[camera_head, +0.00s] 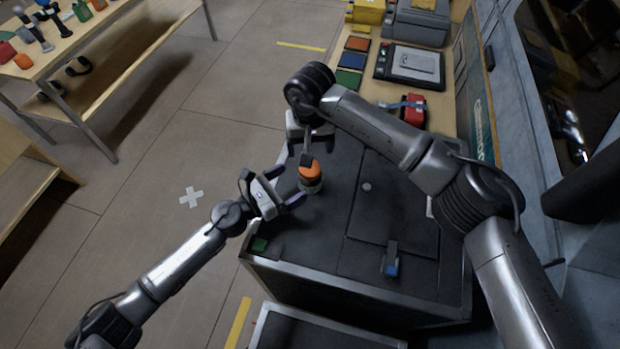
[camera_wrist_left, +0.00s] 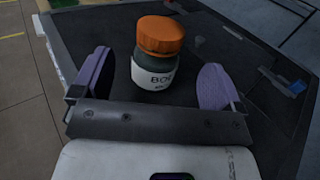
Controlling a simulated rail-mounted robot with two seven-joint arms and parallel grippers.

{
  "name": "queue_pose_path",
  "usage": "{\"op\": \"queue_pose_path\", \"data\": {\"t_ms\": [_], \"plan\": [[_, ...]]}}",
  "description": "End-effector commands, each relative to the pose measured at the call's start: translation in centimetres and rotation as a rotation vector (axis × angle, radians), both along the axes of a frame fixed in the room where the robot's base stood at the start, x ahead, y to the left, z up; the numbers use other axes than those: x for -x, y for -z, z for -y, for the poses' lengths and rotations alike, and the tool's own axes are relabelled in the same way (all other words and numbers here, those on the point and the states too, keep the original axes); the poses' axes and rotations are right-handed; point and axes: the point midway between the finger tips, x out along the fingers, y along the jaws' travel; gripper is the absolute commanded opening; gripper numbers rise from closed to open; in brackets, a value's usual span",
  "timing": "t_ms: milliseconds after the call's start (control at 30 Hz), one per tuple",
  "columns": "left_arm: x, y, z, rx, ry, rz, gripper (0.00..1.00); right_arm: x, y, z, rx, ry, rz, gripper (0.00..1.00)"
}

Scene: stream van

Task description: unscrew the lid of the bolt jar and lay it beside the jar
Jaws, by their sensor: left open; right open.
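The bolt jar (camera_head: 310,184) stands upright on the dark top of the cabinet, with its orange lid (camera_head: 310,168) on it. In the left wrist view the jar (camera_wrist_left: 157,83) has a white label, partly readable as "BO", and the orange lid (camera_wrist_left: 161,35) sits on top. My left gripper (camera_head: 291,192) is open beside the jar, its two purple-grey fingers on either side of the jar's lower part in the wrist view, with gaps visible. My right gripper (camera_head: 306,152) points down just above and behind the lid, open and empty; whether it touches the lid is unclear.
The dark cabinet top (camera_head: 390,225) is mostly clear, with a blue-tipped clip (camera_head: 391,262) and a green patch (camera_head: 260,245) near its front. A red item (camera_head: 412,109), a scale (camera_head: 410,66) and coloured bins (camera_head: 352,60) lie behind. A wooden table (camera_head: 60,45) stands far left.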

Motion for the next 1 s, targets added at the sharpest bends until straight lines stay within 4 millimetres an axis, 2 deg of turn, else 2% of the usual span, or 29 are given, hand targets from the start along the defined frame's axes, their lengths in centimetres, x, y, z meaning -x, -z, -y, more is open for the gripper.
{"op": "queue_pose_path", "data": {"t_ms": [200,400,867,1000], "plan": [[-1.8,0.0,2.5,0.003,0.000,-0.001,0.92,0.0,0.0,0.0,-0.001,0.000,0.000,0.79],[-2.7,0.0,3.8,0.002,0.000,-0.001,0.92,0.0,0.0,0.0,-0.001,0.000,0.000,0.79],[-3.0,0.0,4.2,0.001,0.000,-0.002,0.92,0.0,0.0,0.0,-0.001,0.000,0.000,0.79],[-3.0,0.0,4.2,0.001,0.000,-0.002,0.79,0.0,0.0,0.0,-0.001,0.000,0.000,0.79]]}}
